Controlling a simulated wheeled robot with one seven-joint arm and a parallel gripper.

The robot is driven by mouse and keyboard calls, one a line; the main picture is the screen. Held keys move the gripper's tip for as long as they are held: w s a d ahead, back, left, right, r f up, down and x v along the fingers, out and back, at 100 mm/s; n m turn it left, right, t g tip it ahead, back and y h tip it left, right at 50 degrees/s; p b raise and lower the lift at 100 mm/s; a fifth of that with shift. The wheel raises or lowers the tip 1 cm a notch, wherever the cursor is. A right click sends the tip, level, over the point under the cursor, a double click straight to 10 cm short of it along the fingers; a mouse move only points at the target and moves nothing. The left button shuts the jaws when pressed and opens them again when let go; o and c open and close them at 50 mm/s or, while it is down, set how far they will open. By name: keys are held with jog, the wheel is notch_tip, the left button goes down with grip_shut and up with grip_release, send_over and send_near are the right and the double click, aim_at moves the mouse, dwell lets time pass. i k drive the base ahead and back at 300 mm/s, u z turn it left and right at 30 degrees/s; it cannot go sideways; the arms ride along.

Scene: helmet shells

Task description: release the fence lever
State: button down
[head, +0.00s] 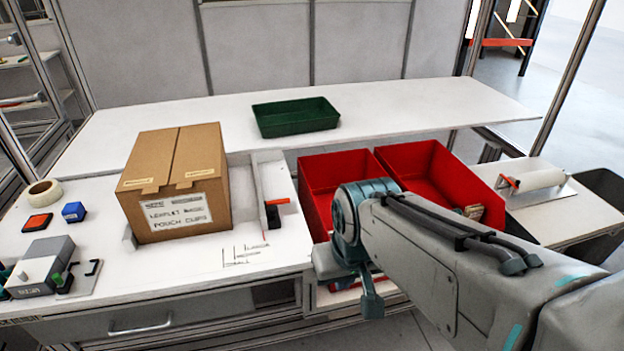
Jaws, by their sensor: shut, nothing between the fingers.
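The fence lever (278,201) is a small orange handle on a dark upright block, to the right of the cardboard box on the white bench. It lies roughly level, pointing right. The pale fence (257,181) stands upright beside it, between the lever and the box, with a gap to the box. My arm comes in from the lower right and bends to the right of the lever, over the front of the red bins. Nothing of mine is seen touching the lever.
The closed cardboard box (178,190) stands left of the fence. Two red bins (325,172) sit right of the lever, partly behind my arm. A green tray (296,118) is on the back shelf. Tape, small blocks and a grey device (42,265) are at left. Bench front is clear.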

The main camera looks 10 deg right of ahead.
aim_at(286, 200)
jog(key=z, duration=0.05)
jog(key=i, duration=1)
jog(key=u, duration=0.05)
